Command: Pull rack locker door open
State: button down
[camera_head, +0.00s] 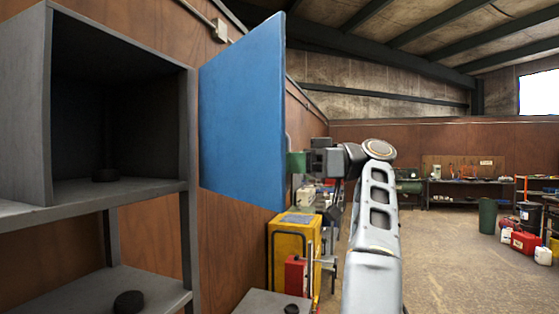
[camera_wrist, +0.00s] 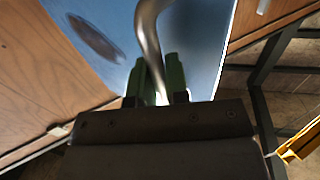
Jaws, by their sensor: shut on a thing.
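The blue locker door (camera_head: 243,115) stands swung wide open on the right side of the grey rack locker (camera_head: 120,192). The locker's inside is exposed, with a small dark round puck (camera_head: 106,175) on its floor. My gripper (camera_head: 296,163) is at the door's right edge, its green fingers shut on the door handle. In the wrist view the curved metal handle (camera_wrist: 148,32) runs down between my green fingers (camera_wrist: 156,82), in front of the blue door (camera_wrist: 200,40). The handle is mostly hidden in the head view.
A lower rack shelf (camera_head: 100,292) holds another dark puck (camera_head: 128,302). A yellow cabinet (camera_head: 286,250) and a red can (camera_head: 296,276) stand below my gripper by the wooden wall. Open floor (camera_head: 460,260) lies to the right.

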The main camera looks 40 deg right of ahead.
jog(key=shift+d+r, duration=0.1)
dwell(0.3)
jog(key=c, duration=1.6)
grip_release()
jog(key=o, duration=0.3)
jog(key=shift+w, duration=0.35)
jog(key=shift+o, duration=0.8)
jog(key=shift+s, duration=0.15)
